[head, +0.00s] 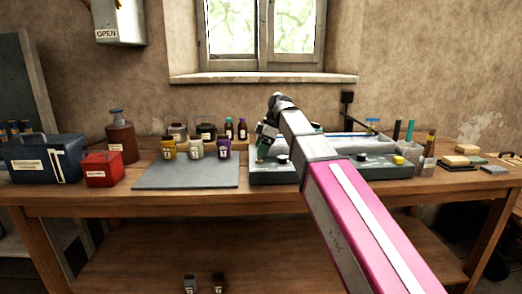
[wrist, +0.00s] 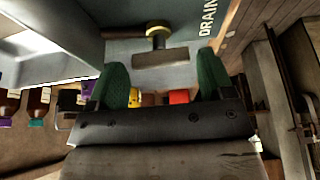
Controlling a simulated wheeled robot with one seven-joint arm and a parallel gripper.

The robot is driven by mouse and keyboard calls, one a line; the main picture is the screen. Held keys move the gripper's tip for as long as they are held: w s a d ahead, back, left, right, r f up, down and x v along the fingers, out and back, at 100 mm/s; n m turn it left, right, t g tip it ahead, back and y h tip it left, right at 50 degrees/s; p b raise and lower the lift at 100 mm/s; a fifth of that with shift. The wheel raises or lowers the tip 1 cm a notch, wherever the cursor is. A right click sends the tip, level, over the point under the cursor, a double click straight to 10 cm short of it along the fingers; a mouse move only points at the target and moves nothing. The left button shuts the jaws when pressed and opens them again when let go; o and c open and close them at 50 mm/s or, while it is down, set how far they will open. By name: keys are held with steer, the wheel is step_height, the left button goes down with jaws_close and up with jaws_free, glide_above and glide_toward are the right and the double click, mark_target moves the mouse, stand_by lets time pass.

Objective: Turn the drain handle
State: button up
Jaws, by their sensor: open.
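The drain handle (wrist: 160,58) is a short brown bar on a brass stem, in the upper middle of the wrist view. It juts from a grey-green panel beside the white word DRAIN (wrist: 208,18). My gripper (wrist: 162,70) is open, its two green fingers apart on either side of the bar's ends. The bar shows between or just beyond the fingertips; I see no contact and cannot tell the exact depth. In the head view my gripper (head: 264,147) is over the left end of the grey-green tray unit (head: 268,177). I cannot make out the drain handle there.
A red box (head: 102,170) and a blue toolbox (head: 45,158) stand farther left.

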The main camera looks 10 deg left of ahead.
steer(key=shift+a+f, duration=0.15)
steer(key=shift+f, duration=0.25)
steer(key=c, duration=0.6)
steer(key=shift+c, duration=0.2)
